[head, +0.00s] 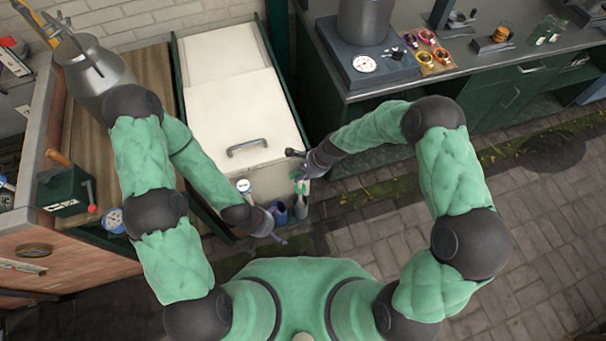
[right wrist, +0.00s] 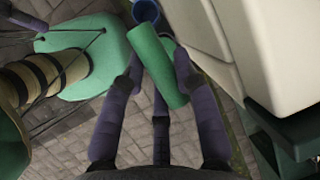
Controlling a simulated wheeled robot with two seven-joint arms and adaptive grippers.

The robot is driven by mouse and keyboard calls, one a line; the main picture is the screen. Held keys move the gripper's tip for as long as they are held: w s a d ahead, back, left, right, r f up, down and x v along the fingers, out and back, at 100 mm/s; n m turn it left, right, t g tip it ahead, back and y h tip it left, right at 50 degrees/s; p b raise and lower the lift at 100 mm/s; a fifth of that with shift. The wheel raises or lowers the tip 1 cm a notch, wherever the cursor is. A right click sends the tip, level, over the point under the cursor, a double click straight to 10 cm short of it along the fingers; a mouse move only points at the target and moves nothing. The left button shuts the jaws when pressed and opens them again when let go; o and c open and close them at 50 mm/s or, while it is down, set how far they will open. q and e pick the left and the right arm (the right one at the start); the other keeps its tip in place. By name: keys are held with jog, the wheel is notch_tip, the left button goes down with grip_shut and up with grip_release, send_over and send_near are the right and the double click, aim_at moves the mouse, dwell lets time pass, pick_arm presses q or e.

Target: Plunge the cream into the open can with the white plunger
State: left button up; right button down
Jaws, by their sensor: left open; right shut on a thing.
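My right gripper (head: 303,170) is at the front right of the white chest, shut on a green cylinder. In the right wrist view the green cylinder (right wrist: 158,65) lies tilted between the purple fingers. A blue cup-like container (head: 279,212) stands near the chest's front; it also shows at the top of the right wrist view (right wrist: 146,10). My left gripper (head: 277,237) is open, low and close to the blue container. A metal churn (head: 95,76) stands at the back left. I cannot make out a white plunger or cream.
The white chest (head: 235,110) with a handle fills the middle. A wooden counter at left holds a green box (head: 65,190) with a red-knobbed lever. A dark counter at right bears a scale (head: 366,66) and small items. The paved floor at right is clear.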

jog(key=shift+r+p, duration=2.05)
jog(key=shift+r, duration=1.1)
jog(key=shift+r, duration=0.1)
notch_tip(320, 180, up, 14)
jog(key=p, duration=1.2)
